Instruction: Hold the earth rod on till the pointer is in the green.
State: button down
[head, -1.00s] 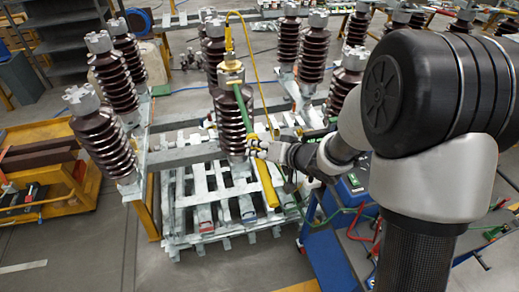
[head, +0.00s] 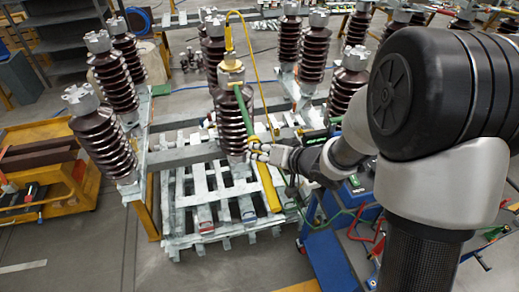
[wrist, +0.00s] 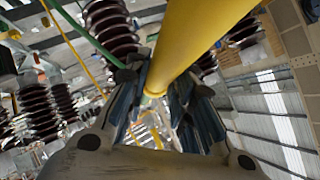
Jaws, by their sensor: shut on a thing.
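The earth rod has a green upper length (head: 243,106) and a yellow lower length (head: 268,187). It leans slightly, its top end at the metal cap (head: 231,72) of a brown ribbed insulator (head: 229,122); whether it touches there is hard to tell. My gripper (head: 257,151) is around the rod near the join of green and yellow. In the wrist view my gripper's fingers (wrist: 160,92) are closed on both sides of the yellow length (wrist: 195,40). I can make out no pointer or green band in either view.
A yellow cable (head: 253,62) loops from the top fitting down the right side. A pale slatted pallet (head: 205,213) lies below the insulator. A blue cart (head: 336,243) stands right of it, close under my arm. Other insulators (head: 103,140) stand around. Grey floor is clear at front left.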

aim_at(267, 176)
jog(key=shift+s+d, duration=0.4)
jog(key=shift+s, duration=1)
jog(key=shift+s+d, duration=0.4)
jog(key=shift+s, duration=1.05)
jog(key=shift+s+d, duration=0.4)
jog(key=shift+s, duration=1)
